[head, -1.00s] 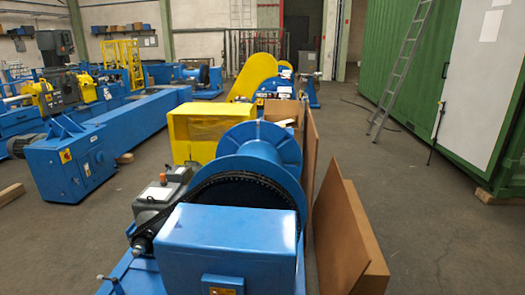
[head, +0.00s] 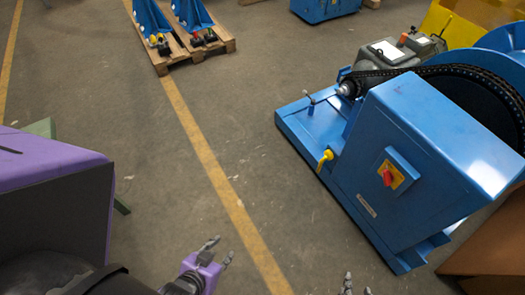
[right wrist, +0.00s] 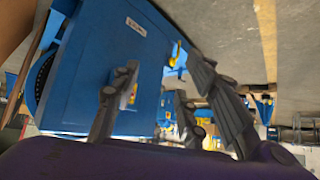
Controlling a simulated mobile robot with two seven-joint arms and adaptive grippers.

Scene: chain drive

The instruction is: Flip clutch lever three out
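A small lever with a dark knob (head: 309,102) stands up from the blue base plate in the head view. A yellow bent handle (head: 326,157) sticks out low on the side of the same machine. I cannot tell which of these, if either, is clutch lever three. My left gripper (head: 220,251) is at the bottom middle, fingers apart and empty, well away from both. My right gripper (head: 357,287) barely shows at the bottom edge, below the machine. The right wrist view shows its fingers (right wrist: 163,62) spread with nothing between them, the blue housing (right wrist: 148,50) beyond.
The blue housing carries a red rotary switch (head: 388,178) on a yellow plate. A black chain (head: 400,72) runs behind it beside a grey gearbox (head: 395,50). A pallet (head: 200,45) with blue parts stands at the back. The floor with a yellow line (head: 215,165) is clear.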

